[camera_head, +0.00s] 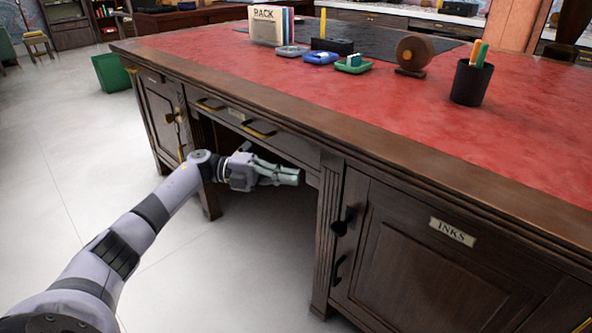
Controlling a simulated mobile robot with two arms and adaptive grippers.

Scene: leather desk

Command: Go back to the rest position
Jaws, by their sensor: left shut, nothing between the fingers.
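My left gripper (290,176) is shut and empty. Its arm reaches in from the lower left, and the gripper points right, in front of the desk's open knee space, below the drawer (245,122). The desk (410,154) is dark wood with a red leather top. My right gripper is not in view.
The cupboard door marked INKS (430,255) is to the right of the gripper. On the desk top stand a pen cup (470,84), a round wooden object (413,54), small trays (353,67) and a book rack (267,26). A green bin (111,73) and open floor lie left.

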